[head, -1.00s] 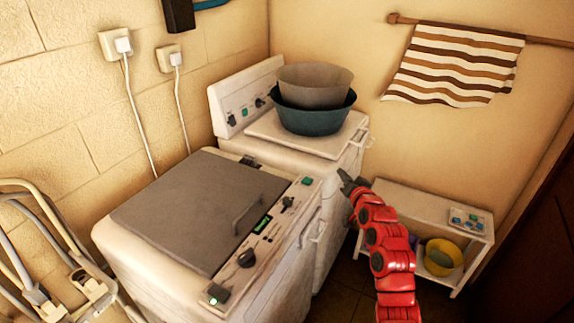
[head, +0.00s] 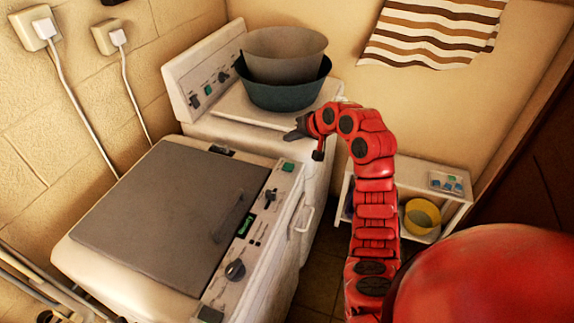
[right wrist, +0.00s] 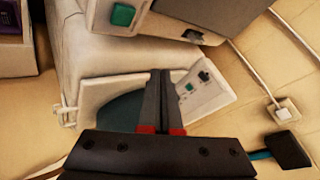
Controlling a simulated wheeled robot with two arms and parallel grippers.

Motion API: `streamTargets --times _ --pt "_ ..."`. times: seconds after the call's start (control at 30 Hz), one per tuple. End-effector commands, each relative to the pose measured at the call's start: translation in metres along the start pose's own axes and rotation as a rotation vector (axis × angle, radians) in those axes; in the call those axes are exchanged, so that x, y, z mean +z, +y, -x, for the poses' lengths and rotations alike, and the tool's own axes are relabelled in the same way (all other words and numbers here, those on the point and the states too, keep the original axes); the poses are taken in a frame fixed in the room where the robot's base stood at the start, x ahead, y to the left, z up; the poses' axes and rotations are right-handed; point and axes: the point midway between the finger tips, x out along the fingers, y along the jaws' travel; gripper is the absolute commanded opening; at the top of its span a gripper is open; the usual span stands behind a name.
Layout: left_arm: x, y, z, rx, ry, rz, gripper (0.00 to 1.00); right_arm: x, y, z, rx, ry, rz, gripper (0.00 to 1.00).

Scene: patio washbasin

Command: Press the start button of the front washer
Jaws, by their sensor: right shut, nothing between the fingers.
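The front washer (head: 72,258) is white with a closed grey lid (head: 165,205) and a control strip along its right side. A green square button (head: 288,167) sits at the strip's far end, with a knob (head: 235,269), a small lit display and a dark square button (head: 210,314) nearer. No label tells which button is start. My right gripper (head: 291,135) is shut and empty, above and beyond the green button, not touching it. In the right wrist view the green button (right wrist: 123,14) is at the top, past the shut fingertips (right wrist: 160,72). My left gripper is out of view.
A second washer (head: 215,132) stands behind, with a grey basin (head: 285,52) inside a teal basin (head: 285,95) on top. A white shelf (head: 452,205) with a yellow bucket (head: 422,216) is at right. Cords hang from wall outlets at left.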

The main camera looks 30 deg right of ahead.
Motion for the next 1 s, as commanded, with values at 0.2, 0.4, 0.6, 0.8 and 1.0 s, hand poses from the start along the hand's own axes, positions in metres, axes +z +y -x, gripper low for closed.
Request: streamTargets --times 0.2,0.4,0.6,0.8,1.0 --pt "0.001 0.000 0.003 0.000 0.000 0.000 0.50 0.004 0.004 -0.006 0.000 0.000 0.000 0.00" --pt "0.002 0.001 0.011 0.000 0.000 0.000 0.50 0.015 0.015 -0.020 0.001 -0.002 0.000 0.00" --pt "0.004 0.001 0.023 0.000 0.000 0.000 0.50 0.031 0.030 -0.042 -0.001 -0.002 -0.002 0.00" --pt "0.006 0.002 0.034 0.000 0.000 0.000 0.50 0.042 0.042 -0.058 0.000 -0.001 -0.001 0.00" --pt "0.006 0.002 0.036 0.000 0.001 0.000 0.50 0.045 0.045 -0.062 0.000 0.000 0.000 0.00"
